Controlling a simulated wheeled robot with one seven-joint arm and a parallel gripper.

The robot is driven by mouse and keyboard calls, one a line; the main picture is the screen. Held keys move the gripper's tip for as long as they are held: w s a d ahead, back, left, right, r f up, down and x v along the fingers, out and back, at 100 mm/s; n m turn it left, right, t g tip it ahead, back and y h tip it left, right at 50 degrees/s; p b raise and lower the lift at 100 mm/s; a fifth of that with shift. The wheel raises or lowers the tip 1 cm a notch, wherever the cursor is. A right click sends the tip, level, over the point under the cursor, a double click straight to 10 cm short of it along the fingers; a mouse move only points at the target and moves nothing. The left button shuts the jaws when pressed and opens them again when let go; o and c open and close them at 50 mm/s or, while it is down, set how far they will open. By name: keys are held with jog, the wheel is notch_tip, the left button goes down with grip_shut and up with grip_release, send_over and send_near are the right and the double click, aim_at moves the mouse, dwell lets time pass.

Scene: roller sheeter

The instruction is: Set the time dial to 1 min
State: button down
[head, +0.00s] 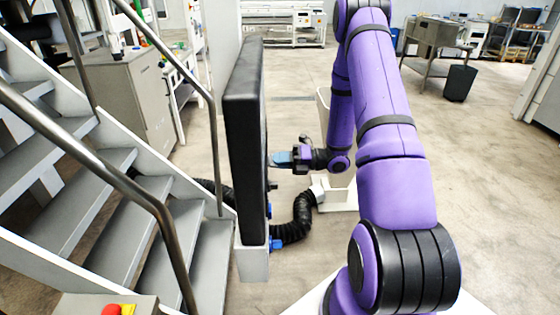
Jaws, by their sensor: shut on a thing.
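My gripper (282,158) is at the right face of a tall black panel (245,120), seen nearly edge-on in the head view. Its blue fingertips touch or nearly touch that face, at about the panel's mid height. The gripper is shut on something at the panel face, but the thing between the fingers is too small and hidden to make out. The time dial cannot be told apart, and neither its markings nor its setting can be read from this side. My purple arm reaches in from the right.
Metal stairs with handrails (165,215) stand close on the left. A black corrugated hose (298,222) curves below my gripper. A control box with a red button (110,309) sits at the bottom left. Open floor (480,170) lies to the right.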

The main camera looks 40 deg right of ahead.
jog(key=n, duration=2.6)
jog(key=shift+n, duration=0.3)
dwell(0.4)
jog(key=c, duration=1.1)
grip_release()
jog(key=shift+c, duration=0.2)
jog(key=v, duration=1.1)
